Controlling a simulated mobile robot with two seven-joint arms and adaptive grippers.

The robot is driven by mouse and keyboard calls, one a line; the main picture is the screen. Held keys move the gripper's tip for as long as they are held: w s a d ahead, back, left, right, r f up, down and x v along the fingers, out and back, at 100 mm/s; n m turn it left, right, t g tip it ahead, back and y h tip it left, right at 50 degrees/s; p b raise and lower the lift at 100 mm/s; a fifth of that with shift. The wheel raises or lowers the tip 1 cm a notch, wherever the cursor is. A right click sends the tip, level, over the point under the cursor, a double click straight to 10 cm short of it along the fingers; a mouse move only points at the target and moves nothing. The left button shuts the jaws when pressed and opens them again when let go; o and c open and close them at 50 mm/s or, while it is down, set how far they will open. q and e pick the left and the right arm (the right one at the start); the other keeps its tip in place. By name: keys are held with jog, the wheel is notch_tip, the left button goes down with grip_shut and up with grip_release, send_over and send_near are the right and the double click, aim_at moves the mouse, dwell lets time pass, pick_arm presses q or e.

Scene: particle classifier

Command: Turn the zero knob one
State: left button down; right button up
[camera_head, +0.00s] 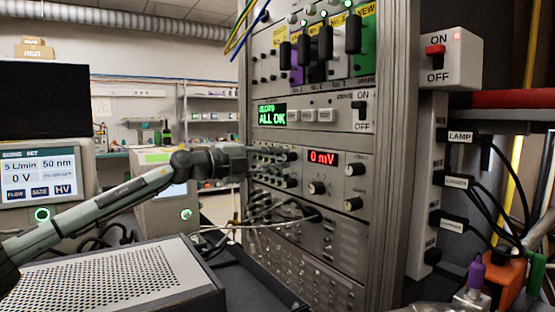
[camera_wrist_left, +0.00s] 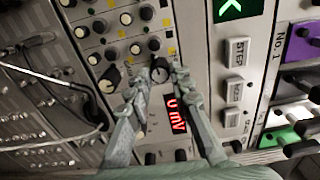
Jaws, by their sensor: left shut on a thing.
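My left gripper (camera_head: 249,163) reaches in from the left to the rack's front panel, just left of the red "0 mV" display (camera_head: 323,157). In the left wrist view its two fingers (camera_wrist_left: 159,77) stand on either side of a small black knob (camera_wrist_left: 160,69) with a pale mark, and it is shut on this knob. The display (camera_wrist_left: 175,112) appears sideways just beyond the knob. The head view hides the held knob behind the gripper. I cannot read its label. A larger black knob (camera_wrist_left: 109,79) sits beside the left finger. My right gripper is not in view.
Several small knobs and sockets (camera_wrist_left: 125,19) crowd the panel around the held knob. Cables (camera_head: 285,207) hang from the panel just below. A perforated metal box (camera_head: 120,275) lies under my left arm. A green "ALL OK" screen (camera_head: 272,114) is above.

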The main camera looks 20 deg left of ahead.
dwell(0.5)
pick_arm(q)
jog(key=c, duration=1.3)
grip_release()
jog(key=shift+c, duration=0.2)
jog(key=v, duration=1.2)
